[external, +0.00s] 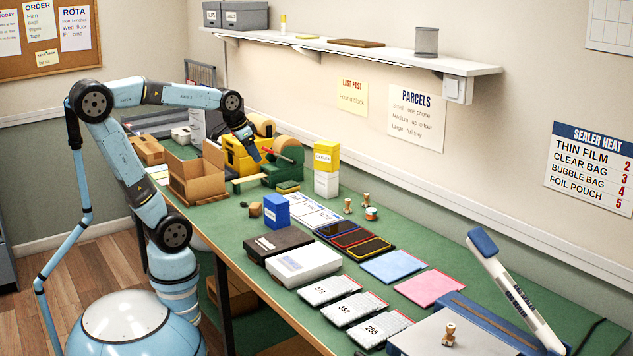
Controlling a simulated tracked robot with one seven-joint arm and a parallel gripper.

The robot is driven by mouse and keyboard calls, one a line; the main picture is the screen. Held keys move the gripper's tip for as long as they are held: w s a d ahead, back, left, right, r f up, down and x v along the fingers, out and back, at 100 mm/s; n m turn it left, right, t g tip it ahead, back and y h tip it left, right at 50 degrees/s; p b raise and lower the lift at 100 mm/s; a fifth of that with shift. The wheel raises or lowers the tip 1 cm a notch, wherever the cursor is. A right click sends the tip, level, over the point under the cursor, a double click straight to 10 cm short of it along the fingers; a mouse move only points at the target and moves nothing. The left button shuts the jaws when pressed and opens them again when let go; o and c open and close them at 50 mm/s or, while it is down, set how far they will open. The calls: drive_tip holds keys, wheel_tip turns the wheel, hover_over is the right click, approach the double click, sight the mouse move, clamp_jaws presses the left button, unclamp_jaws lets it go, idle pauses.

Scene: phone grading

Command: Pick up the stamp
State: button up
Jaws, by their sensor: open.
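A small stamp with a wooden handle (449,334) stands upright on the grey base of the bag sealer at the front right. Two similar small wooden-handled pieces stand near the wall: one (347,206) on the green bench and another (366,199) just behind a small round tin (371,214). They are too small to tell apart in detail. My gripper (256,158) is open and hangs over the far part of the bench, beside a yellow box and a green dispenser, well away from all of these pieces. Its fingers are small in this view.
The bag sealer (425,330) has a raised blue-and-white lever (515,290). Phones (355,240), labelled bubble pouches (328,290), blue (394,266) and pink sheets (430,288) cover the near bench. An open cardboard box (196,180) stands left of my gripper. A wall shelf (360,50) runs above.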

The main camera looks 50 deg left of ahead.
drive_tip(key=w+m, duration=0.2)
drive_tip(key=w, duration=0.8)
drive_tip(key=m+g+h, duration=0.2)
drive_tip(key=m+h, duration=0.1)
drive_tip(key=m, duration=0.3)
hover_over(348, 200)
drive_tip(key=s+a, duration=0.3)
drive_tip(key=a, duration=0.1)
wheel_tip(348, 200, down, 19)
drive_tip(key=x, duration=0.7)
drive_tip(key=shift+d+f, duration=0.1)
drive_tip(key=shift+d, duration=0.25)
drive_tip(key=shift+x, duration=3.05)
drive_tip(key=shift+w+a, duration=0.15)
drive_tip(key=c, duration=1.1)
